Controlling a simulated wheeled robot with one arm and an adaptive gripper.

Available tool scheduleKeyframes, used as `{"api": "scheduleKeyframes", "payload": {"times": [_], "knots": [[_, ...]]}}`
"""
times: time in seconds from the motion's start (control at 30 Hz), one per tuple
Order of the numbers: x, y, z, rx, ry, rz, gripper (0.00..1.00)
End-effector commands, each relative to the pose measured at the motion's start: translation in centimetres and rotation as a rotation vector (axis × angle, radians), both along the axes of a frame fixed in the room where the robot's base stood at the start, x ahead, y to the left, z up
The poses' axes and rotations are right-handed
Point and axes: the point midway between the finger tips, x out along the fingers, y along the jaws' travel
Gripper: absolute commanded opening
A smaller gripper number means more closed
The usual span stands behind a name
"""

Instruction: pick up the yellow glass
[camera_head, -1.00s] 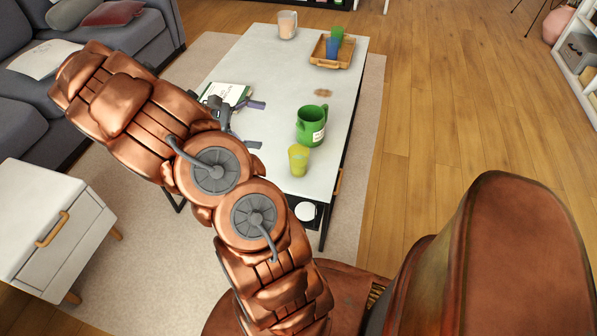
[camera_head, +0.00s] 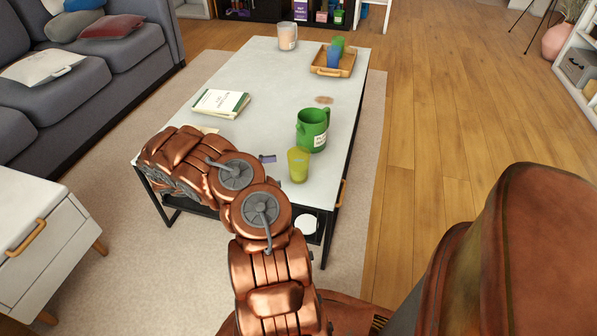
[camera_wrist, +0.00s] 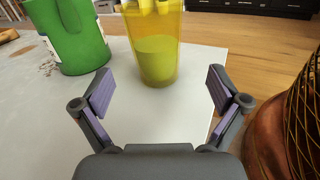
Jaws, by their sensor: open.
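The yellow glass (camera_head: 298,164) stands upright near the front right part of the white table (camera_head: 240,75). In the wrist view the yellow glass (camera_wrist: 155,50) is see-through, with its top cut off by the frame. My gripper (camera_wrist: 160,92) is open and empty, its two purple-padded fingers spread wide. The glass stands just ahead of the fingertips, roughly centred between them and not touching either. In the head view my arm mostly hides the gripper; one purple finger pad (camera_head: 268,159) shows left of the glass.
A green mug (camera_head: 311,130) stands just behind the glass, and left of it in the wrist view (camera_wrist: 68,38). Books (camera_head: 221,103), a wooden tray (camera_head: 334,70) with coloured cups, and a pinkish mug (camera_head: 288,37) are farther back. The table's right edge is close to the glass.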

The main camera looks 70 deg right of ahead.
Motion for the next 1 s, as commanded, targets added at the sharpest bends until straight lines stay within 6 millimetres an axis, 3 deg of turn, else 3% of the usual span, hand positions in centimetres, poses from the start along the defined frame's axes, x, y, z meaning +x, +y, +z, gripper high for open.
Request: {"api": "scheduleKeyframes", "payload": {"times": [0.63,1.0], "knots": [[-5.4,-4.1,0.4,-0.002,-0.002,-0.001,0.97],[-6.0,-4.5,0.5,-0.001,-0.002,0.0,0.95]]}}
